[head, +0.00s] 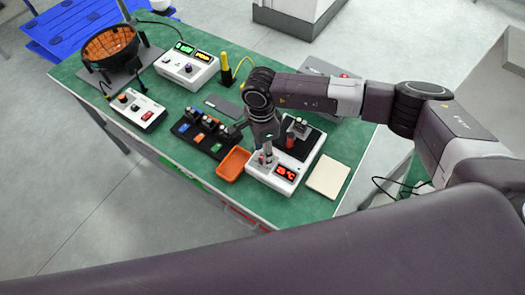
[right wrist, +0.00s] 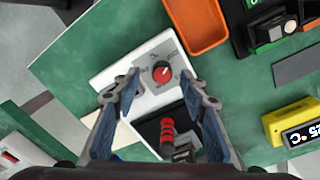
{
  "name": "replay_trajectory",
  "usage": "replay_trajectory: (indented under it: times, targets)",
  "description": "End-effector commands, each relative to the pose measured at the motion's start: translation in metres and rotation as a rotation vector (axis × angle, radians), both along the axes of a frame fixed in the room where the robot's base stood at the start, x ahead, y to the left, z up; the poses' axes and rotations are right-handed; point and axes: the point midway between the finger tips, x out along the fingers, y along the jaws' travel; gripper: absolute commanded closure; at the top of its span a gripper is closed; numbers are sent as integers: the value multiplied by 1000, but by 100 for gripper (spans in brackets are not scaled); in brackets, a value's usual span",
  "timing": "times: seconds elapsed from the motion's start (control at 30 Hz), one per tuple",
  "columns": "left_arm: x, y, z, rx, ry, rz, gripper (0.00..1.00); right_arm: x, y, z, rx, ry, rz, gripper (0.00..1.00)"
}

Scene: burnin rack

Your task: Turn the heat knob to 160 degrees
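My left gripper is not in view.
An orange tray (head: 233,164) lies left of the station, a pale pad (head: 328,176) right. A red and black handled part (right wrist: 168,134) stands on the dark plate. A yellow meter (right wrist: 291,121), a black slotted fixture (head: 206,134) and other instruments share the green table.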

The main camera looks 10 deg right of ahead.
Motion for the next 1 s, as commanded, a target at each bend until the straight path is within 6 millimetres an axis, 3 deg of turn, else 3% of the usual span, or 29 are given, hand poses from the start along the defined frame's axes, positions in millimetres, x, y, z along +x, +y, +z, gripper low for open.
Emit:
replay_trajectory:
  times: [0.17, 0.4, 0.5, 0.87, 1.0]
  targets:
    - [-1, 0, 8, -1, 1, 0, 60, -1, 0, -19, 0, 2, -2, 60]
    - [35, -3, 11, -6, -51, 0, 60, -1, 0, -26, 1, -1, 0, 60]
    - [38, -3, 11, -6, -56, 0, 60, -1, 0, -26, 1, -1, 0, 60]
    - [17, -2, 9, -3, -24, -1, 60, -1, 0, -26, 1, -1, -1, 99]
    - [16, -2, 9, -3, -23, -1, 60, -1, 0, -26, 1, -1, -4, 100]
